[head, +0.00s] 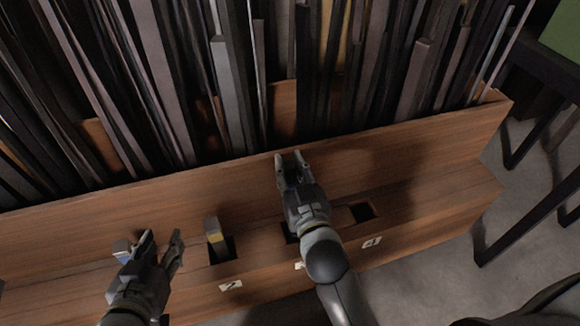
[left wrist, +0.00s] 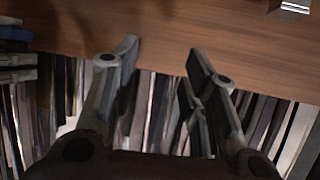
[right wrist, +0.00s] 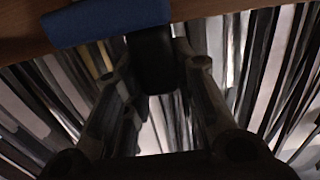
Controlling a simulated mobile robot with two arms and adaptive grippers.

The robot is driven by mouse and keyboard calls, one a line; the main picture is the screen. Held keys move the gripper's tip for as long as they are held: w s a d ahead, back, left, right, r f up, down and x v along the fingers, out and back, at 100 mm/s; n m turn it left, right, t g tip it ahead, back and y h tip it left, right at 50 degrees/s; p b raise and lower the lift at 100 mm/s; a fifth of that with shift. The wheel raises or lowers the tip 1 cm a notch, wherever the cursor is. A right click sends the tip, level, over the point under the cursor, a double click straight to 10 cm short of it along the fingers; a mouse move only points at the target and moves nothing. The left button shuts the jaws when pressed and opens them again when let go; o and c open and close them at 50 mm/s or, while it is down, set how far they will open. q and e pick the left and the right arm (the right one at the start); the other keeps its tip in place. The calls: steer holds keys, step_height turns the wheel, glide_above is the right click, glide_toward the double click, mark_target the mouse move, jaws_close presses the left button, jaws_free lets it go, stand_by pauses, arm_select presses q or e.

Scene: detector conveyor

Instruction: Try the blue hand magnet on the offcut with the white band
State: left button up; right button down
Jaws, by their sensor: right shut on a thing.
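The blue hand magnet (right wrist: 105,22) shows in the right wrist view as a blue block on a black grip (right wrist: 152,62). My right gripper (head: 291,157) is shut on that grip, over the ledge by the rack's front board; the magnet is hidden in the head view. A grey offcut (head: 122,247) with what looks like a pale band stands at the left of the ledge, beside my left gripper (head: 160,241); a metal block in the left wrist view (left wrist: 290,6) seems to be it. My left gripper is open and empty.
An offcut with a yellow band (head: 214,230) stands in a slot marked 2. Another slot (head: 362,212), marked 4, looks empty; one between is partly behind my right arm. Many tall metal bars (head: 230,90) fill the rack behind the wooden board (head: 420,145).

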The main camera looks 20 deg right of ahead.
steer(key=shift+r+p, duration=0.5)
steer(key=shift+r, duration=0.05)
steer(key=shift+r+p, duration=1.1)
steer(key=shift+p, duration=0.05)
arm_select(q)
steer(key=s+a+f+g+y, duration=0.1)
steer(key=s+a+f+g, duration=0.1)
steer(key=s, duration=0.5)
steer(key=s+a+f+g+y+p, duration=0.1)
steer(key=s+a+f+g, duration=0.2)
steer(key=s+f+g, duration=0.2)
steer(key=shift+s+f+g+y, duration=0.25)
steer(key=shift+s+g+y, duration=0.05)
steer(key=shift+s+g, duration=0.95)
arm_select(e)
steer(key=shift+r, duration=0.65)
